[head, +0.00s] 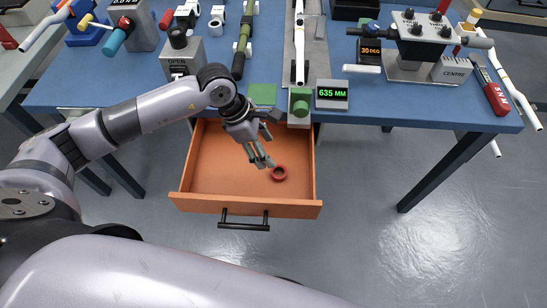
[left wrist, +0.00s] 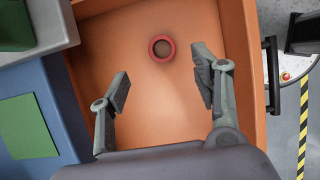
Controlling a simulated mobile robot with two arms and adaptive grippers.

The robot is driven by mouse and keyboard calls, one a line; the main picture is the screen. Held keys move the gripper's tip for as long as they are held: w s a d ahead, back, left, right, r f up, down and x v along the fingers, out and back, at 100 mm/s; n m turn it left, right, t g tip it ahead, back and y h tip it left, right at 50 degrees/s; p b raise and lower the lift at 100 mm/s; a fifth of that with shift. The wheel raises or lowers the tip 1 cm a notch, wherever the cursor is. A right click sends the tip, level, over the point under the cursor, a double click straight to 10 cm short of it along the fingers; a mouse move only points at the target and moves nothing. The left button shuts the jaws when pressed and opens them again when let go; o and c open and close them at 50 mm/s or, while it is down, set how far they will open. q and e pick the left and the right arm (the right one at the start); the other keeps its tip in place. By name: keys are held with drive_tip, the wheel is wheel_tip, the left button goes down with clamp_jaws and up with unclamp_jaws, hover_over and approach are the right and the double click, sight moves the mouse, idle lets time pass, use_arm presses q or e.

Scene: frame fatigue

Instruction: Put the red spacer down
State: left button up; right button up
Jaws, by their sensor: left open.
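The red spacer (head: 279,173) is a small ring lying flat on the floor of the open orange drawer (head: 215,165). In the left wrist view the spacer (left wrist: 161,48) sits beyond my fingertips, on the drawer's bare floor. My left gripper (head: 262,163) is over the drawer, just left of the spacer in the head view. In the left wrist view its two fingers (left wrist: 162,85) are wide apart with nothing between them, and the spacer is clear of both. My right gripper is not in view.
The drawer's black handle (head: 244,220) faces the front. Above the drawer is the blue bench (head: 420,112) with a green pad (head: 263,94), a green block (head: 299,101) and a 635 MM display (head: 331,95). The rest of the drawer looks empty. Grey floor lies open to the right.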

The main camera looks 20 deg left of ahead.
use_arm(q)
drive_tip(key=shift+v, duration=2.05)
drive_tip(key=shift+s+f, duration=0.1)
drive_tip(key=shift+s, duration=0.05)
